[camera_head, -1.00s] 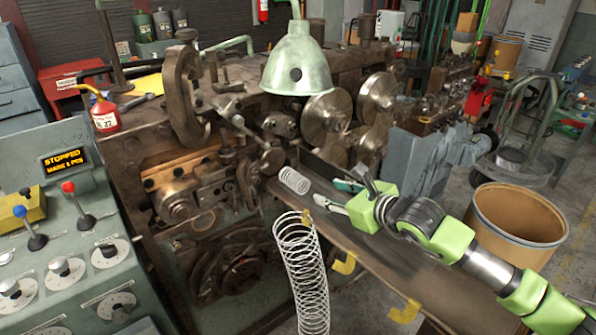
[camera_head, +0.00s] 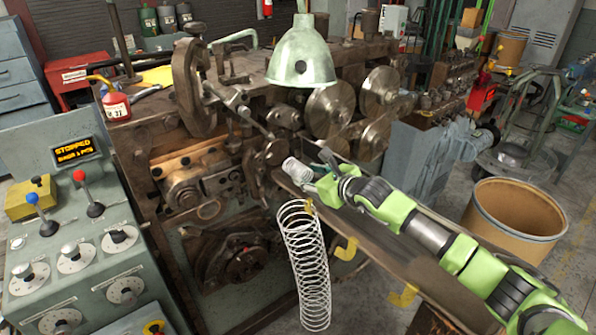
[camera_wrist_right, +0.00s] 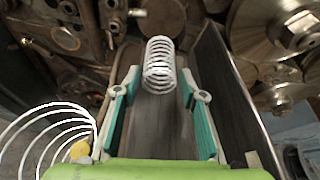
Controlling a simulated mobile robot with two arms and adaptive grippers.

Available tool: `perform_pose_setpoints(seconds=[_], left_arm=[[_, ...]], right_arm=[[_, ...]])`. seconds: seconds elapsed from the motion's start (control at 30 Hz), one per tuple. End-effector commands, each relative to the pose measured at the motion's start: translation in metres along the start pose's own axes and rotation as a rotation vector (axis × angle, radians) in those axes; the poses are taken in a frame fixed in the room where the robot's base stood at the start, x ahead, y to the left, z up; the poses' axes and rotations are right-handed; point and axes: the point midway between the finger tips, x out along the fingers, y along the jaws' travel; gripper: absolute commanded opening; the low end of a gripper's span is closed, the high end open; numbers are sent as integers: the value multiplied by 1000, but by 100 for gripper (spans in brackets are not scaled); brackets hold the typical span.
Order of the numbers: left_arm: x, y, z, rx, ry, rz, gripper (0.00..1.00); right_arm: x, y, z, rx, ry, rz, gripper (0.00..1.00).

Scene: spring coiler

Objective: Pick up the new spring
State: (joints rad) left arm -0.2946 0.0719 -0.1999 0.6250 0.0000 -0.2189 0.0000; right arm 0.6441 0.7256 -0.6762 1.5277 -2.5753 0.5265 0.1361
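The new spring, a small silvery wire coil (camera_head: 297,170), lies at the upper end of the brown chute (camera_head: 372,249) by the coiling machine. In the right wrist view the small spring (camera_wrist_right: 160,62) lies ahead, between the two teal fingertips. My right gripper (camera_wrist_right: 160,75) is open, with a finger on each side of the coil and a narrow gap visible at both sides. In the head view my right gripper (camera_head: 308,176) reaches in from the right and partly covers the spring. My left gripper is not in view.
Metal rollers (camera_head: 328,111) and a green lamp (camera_head: 302,55) stand behind. A brown drum (camera_head: 518,222) stands right.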

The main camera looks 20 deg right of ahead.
Motion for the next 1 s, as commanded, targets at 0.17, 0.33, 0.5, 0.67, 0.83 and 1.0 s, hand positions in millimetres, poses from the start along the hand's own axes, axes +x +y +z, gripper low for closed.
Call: perform_pose_setpoints(seconds=[0.17,0.33,0.5,0.67,0.83,1.0], left_arm=[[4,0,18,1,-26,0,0],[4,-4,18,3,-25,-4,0],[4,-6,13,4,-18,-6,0],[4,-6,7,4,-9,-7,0],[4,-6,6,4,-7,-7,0],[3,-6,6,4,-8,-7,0]], right_arm=[[15,1,-1,1,0,1,38],[16,0,0,0,-1,1,38],[16,0,0,0,-1,1,17],[16,0,0,0,-1,1,12],[15,0,0,0,0,1,12],[13,-2,7,0,-2,0,12]])
